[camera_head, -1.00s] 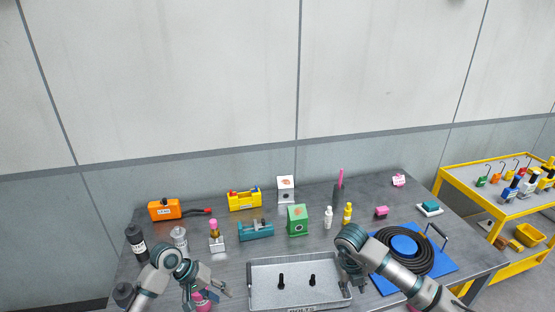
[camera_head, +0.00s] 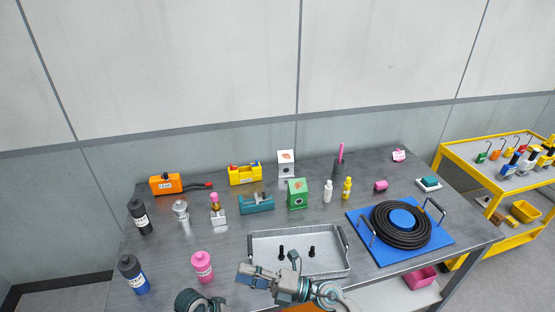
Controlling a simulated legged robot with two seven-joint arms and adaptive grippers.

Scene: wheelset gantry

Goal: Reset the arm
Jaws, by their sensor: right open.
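My right gripper (camera_head: 272,274) is low in the middle of the view, at the front edge of the metal tray (camera_head: 343,268). It is open, and I see nothing between its fingers. Its arm comes in from the bottom edge. Of my left arm, only a rounded teal-and-grey joint (camera_head: 190,300) shows at the bottom; the left gripper is out of view.
A yellow cart (camera_head: 455,180) stands at the right.

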